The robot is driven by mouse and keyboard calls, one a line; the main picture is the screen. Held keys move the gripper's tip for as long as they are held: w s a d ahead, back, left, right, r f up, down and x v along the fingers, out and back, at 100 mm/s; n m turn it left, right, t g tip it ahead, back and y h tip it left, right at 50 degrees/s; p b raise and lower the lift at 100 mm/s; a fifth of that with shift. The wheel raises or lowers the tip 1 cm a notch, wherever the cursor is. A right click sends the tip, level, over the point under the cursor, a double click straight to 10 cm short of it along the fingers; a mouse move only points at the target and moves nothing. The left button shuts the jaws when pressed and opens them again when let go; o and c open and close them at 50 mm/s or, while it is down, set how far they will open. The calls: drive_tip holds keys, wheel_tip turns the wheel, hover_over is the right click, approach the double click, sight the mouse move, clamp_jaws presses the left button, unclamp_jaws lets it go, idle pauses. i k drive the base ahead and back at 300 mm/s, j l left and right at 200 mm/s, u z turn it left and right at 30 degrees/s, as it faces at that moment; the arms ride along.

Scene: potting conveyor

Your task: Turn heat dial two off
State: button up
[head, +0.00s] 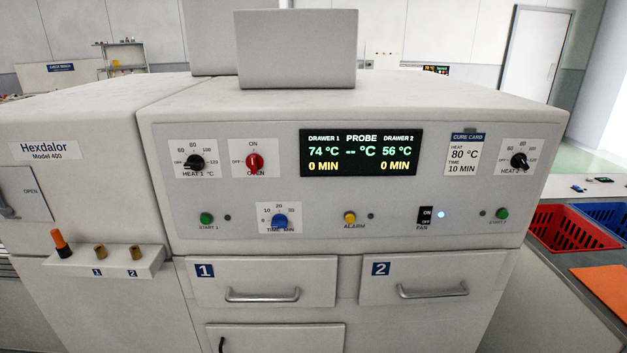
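The heat 2 dial (519,160) is a black knob on a white plate at the right end of the oven's front panel. Its pointer is too small to read surely; it seems to point up and left. The heat 1 dial (195,162) is a like black knob at the panel's left end, its pointer seeming to face left toward OFF. The display (361,152) reads 74 °C for drawer 1 and 56 °C for drawer 2, both at 0 MIN. My gripper is not in view.
The panel also bears a red oven switch (255,162), a blue time knob (280,221), a yellow alarm button (350,218) and a fan switch (425,215). Drawer handles (433,290) stick out below. A red crate (570,229) and an orange sheet (606,288) lie at right.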

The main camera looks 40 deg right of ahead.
sight(519, 159)
drive_tip(key=z, duration=1.5)
